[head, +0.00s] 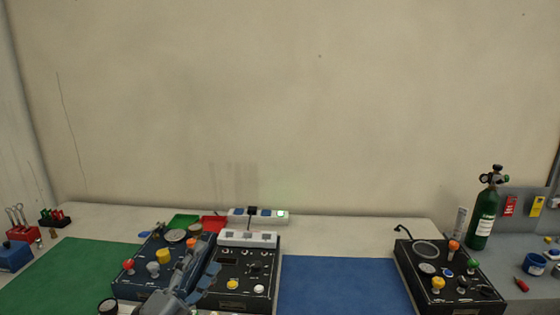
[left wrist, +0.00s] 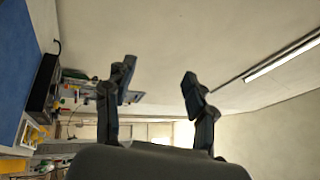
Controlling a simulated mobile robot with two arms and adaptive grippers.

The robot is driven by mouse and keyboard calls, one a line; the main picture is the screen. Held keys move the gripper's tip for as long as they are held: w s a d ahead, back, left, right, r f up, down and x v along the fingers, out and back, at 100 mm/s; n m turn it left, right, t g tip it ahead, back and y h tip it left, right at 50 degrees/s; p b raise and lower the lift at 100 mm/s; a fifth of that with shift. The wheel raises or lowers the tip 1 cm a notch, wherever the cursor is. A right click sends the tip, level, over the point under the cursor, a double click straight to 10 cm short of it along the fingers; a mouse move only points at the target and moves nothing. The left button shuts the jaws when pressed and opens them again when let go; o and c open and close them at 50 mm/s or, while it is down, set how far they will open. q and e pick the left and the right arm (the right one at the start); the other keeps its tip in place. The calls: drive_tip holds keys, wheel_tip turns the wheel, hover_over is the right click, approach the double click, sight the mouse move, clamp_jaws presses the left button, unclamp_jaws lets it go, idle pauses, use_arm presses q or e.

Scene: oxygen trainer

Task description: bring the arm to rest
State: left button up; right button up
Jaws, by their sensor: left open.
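My left gripper (head: 208,262) is at the bottom of the head view, left of centre. It shows in front of the dark panels, and its height above them is hard to judge. In the left wrist view its two fingers (left wrist: 156,82) stand wide apart with nothing between them, only bare wall behind. The gripper is open and empty. My right gripper is in neither view.
A blue-black panel (head: 128,284) and a black panel (head: 262,270) with knobs stand near my left gripper. A blue mat (head: 340,285) is clear. Another black panel (head: 440,258) and a green cylinder (head: 483,225) stand at right. A green mat (head: 60,280) lies left.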

use_arm(q)
drive_tip(key=s+a+f+n+g+y, duration=0.4)
drive_tip(key=s+f+n+y, duration=0.15)
drive_tip(key=f+n, duration=0.35)
drive_tip(key=s+a+f+n+g+y, duration=0.3)
drive_tip(key=s+a+f+n+y, duration=0.3)
drive_tip(key=f, duration=0.4)
drive_tip(key=s+d+f+n+g+h, duration=0.1)
drive_tip(key=s+d+f+n+g, duration=0.15)
drive_tip(key=s+f+g, duration=0.45)
drive_tip(key=s+d+f+n+g+h, duration=0.2)
drive_tip(key=s+f+n, duration=0.15)
drive_tip(key=s, duration=0.75)
wheel_tip(320, 180, down, 26)
drive_tip(key=s+m+g, duration=0.1)
drive_tip(key=s, duration=0.1)
drive_tip(key=s+a+f+g, duration=0.1)
drive_tip(key=s+a+f, duration=0.2)
drive_tip(key=s+f, duration=1.3)
drive_tip(key=shift+s+m+g+y, duration=0.15)
drive_tip(key=shift+m+g+y, duration=0.15)
drive_tip(key=shift+y, duration=0.05)
